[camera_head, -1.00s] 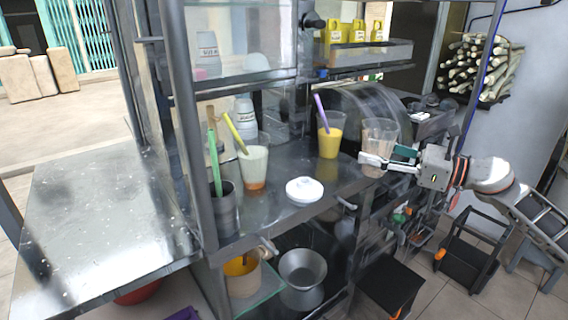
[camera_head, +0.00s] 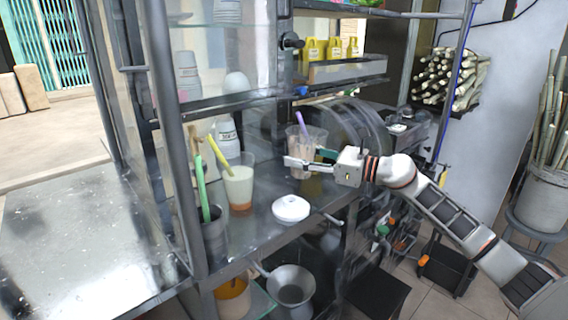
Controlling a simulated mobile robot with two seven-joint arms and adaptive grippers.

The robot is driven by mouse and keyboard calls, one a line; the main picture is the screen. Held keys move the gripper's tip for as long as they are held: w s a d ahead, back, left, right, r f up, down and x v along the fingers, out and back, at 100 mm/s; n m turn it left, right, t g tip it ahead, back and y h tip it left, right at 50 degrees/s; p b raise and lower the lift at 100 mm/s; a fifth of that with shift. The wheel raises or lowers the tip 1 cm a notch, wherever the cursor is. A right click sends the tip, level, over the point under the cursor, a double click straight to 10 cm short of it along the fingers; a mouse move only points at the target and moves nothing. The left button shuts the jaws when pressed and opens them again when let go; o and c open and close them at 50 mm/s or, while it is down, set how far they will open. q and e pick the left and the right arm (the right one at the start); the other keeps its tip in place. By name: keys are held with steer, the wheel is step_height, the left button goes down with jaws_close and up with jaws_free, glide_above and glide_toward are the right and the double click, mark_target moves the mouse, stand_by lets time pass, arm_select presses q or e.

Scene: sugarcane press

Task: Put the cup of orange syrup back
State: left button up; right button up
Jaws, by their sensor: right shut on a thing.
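My right gripper (camera_head: 308,160) reaches in from the right and is shut on a clear plastic cup (camera_head: 310,139), held upright over the metal counter. Its contents look pale and are hard to make out. A purple stick (camera_head: 300,123) shows at this cup; the cup of yellow-orange syrup it stood in earlier is now mostly hidden behind the held cup and gripper. Another clear cup (camera_head: 239,185), with pale liquid, an orange bottom and a yellow-green stick, stands to the left. My left gripper is not in view.
A white lid-like dish (camera_head: 291,208) sits near the counter's front edge. A dark holder (camera_head: 214,236) with sticks stands at the left by the frame post (camera_head: 172,130). Yellow bottles (camera_head: 333,48) stand on a shelf above. The steel side table (camera_head: 75,235) is bare.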

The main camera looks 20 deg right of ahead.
steer(key=x, duration=0.5)
steer(key=shift+w+a, duration=0.1)
step_height(320, 180, down, 4)
steer(key=shift+r, duration=0.25)
steer(key=shift+f+b, duration=0.35)
steer(key=o, duration=0.8)
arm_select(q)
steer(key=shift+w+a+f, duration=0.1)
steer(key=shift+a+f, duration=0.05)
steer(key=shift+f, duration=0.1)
arm_select(e)
steer(key=shift+o, duration=0.2)
steer(key=shift+r, duration=0.1)
steer(key=shift+r, duration=0.15)
